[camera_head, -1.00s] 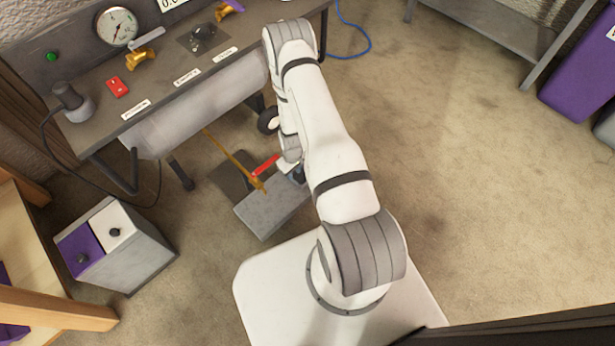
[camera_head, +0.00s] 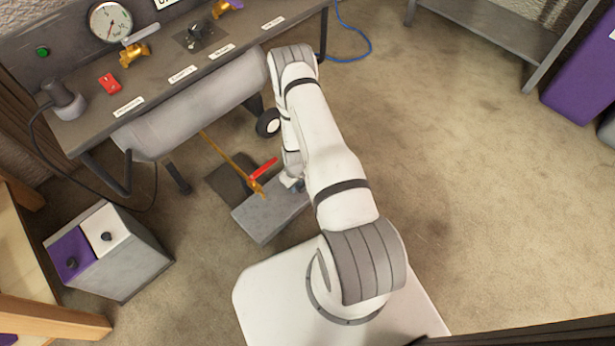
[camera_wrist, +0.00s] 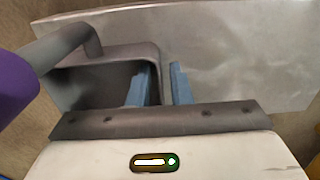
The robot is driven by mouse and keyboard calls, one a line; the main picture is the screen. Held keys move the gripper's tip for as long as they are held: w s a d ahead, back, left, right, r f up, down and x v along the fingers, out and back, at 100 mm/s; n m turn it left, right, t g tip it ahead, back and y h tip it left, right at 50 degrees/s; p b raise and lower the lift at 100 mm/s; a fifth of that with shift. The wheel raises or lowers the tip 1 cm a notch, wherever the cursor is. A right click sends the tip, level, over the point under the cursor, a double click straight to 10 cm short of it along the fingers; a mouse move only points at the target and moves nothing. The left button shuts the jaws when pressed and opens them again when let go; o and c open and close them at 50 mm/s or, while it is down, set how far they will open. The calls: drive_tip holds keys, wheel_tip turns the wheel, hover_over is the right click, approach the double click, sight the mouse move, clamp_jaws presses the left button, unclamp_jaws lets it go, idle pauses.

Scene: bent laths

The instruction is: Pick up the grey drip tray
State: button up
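The grey drip tray (camera_wrist: 95,82) shows in the wrist view as a dark, hollow tray with a raised rounded rim, on a pale grey slab. My gripper (camera_wrist: 160,85) has its two blue fingers apart. The left finger is inside the tray and the right finger is outside it, with the tray's right wall between them. A narrow gap seems to remain by the right finger. In the head view my gripper (camera_head: 291,184) is low over the slab's right end, and my arm mostly hides the tray there.
The grey slab (camera_head: 262,218) stands on the floor beside a brass valve with a red lever (camera_head: 263,168). A purple object with a grey bar (camera_wrist: 14,82) is close on the left in the wrist view. A workbench (camera_head: 185,68) is behind.

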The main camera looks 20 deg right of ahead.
clamp_jaws()
